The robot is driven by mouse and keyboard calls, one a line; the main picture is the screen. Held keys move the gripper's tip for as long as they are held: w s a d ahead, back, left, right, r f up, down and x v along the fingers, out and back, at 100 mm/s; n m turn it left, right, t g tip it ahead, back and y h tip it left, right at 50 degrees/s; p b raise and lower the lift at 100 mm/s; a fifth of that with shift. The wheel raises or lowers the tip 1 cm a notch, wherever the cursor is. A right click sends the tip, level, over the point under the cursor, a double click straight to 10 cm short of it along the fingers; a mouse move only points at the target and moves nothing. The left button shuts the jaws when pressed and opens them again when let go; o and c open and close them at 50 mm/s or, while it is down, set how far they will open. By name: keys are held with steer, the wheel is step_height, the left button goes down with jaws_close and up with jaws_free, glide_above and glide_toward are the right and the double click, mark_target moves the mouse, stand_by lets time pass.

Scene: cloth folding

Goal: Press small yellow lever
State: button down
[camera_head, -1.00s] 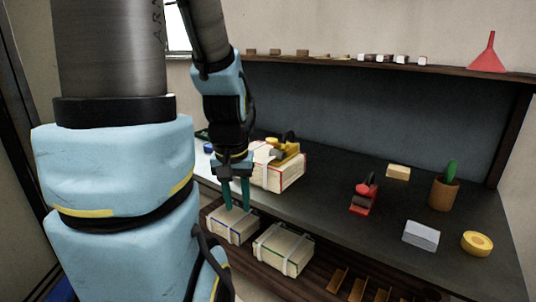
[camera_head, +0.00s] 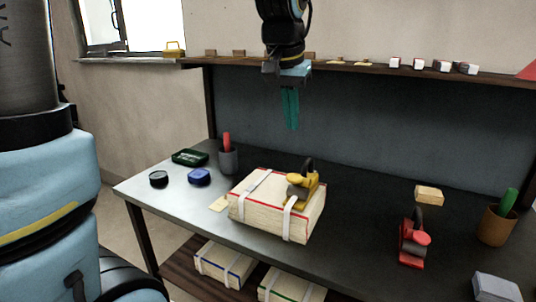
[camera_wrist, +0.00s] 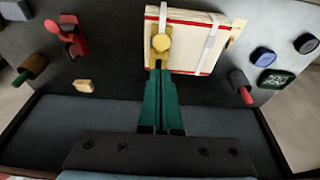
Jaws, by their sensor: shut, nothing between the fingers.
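A small yellow tool (camera_head: 301,190) with a dark grey part and a black looped handle sits on top of a strapped cream box (camera_head: 262,206) with red edges. In the wrist view the yellow tool (camera_wrist: 161,42) shows a round yellow knob, just beyond my fingertips. I cannot tell for sure which part is the lever. My gripper (camera_head: 291,128) points down above the tool, with its green fingers together and empty. There is a clear gap between the fingertips and the tool in the head view. The fingers also fill the middle of the wrist view (camera_wrist: 158,74) and hide part of the tool.
A red tool (camera_head: 413,243) and a tan block (camera_head: 429,195) stand to the right. Left of the box are a blue item (camera_head: 199,177), a green tray (camera_head: 190,157) and a cup (camera_head: 228,162) holding something red. A shelf (camera_head: 390,71) with small items runs behind.

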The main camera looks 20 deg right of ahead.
mark_target(295, 175)
steer(key=shift+w+d+r, duration=0.15)
steer(key=shift+w+r, duration=0.05)
steer(key=shift+r, duration=0.1)
steer(key=p+x, duration=0.1)
steer(key=x, duration=0.3)
steer(key=p+x, duration=0.1)
steer(key=x, duration=0.4)
steer(key=s+p+x, duration=0.1)
steer(key=x, duration=0.4)
steer(key=shift+a+f, duration=0.15)
steer(key=shift+a, duration=0.25)
steer(key=shift+f, duration=0.15)
